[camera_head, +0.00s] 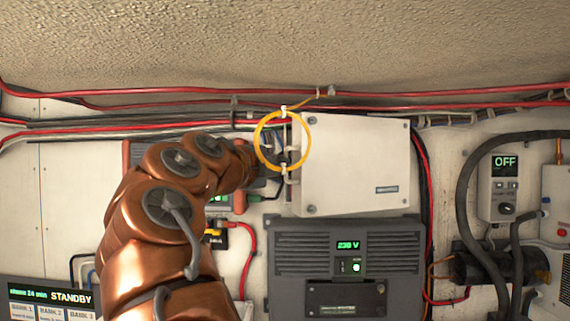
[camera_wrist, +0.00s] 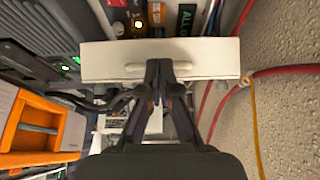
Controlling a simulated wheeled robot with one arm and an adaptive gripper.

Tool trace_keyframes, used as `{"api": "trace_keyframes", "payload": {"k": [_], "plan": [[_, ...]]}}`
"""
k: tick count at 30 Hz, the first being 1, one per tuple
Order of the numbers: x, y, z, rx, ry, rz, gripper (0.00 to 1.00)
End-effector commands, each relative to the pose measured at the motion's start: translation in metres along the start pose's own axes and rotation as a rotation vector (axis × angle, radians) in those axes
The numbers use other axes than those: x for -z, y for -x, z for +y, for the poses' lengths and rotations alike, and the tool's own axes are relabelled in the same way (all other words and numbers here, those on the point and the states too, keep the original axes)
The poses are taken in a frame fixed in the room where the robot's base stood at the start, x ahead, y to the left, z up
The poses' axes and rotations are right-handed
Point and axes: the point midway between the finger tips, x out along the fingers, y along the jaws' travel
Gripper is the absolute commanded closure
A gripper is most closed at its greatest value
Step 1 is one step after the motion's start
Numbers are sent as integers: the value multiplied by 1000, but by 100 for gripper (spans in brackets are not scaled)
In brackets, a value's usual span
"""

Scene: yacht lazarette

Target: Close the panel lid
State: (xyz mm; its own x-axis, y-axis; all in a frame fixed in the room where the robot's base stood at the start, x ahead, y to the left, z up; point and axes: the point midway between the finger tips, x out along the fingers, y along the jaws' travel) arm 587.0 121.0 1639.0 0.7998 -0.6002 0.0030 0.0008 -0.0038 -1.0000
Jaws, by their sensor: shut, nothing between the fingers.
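The white panel lid (camera_head: 352,165), with screws at its corners and a small label, shows its flat face in the head view. In the wrist view the lid (camera_wrist: 215,58) is seen as a white band with a pale raised or recessed strip along its middle. My gripper (camera_wrist: 158,66) is shut and empty, with its fingertips at that strip; contact is hard to judge. In the head view my arm reaches to the lid's left side and the fingertips are largely hidden. Breakers or switches (camera_wrist: 138,22) show beyond the lid's edge, but I cannot tell how wide the lid stands open.
A yellow cable loop (camera_head: 283,115) hangs at the lid's upper left corner. Red cables (camera_head: 200,90) run above. A grey 230 V unit (camera_head: 345,262) sits below the lid. An orange-framed device (camera_wrist: 66,135) lies left in the wrist view. A control marked OFF (camera_head: 504,187) is at right.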

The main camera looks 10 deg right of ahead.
Motion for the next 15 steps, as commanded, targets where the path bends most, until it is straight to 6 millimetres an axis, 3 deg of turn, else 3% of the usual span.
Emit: {"api": "trace_keyframes", "payload": {"k": [15], "plan": [[-16, -1, 0, -1, 1, -12, 100]]}}
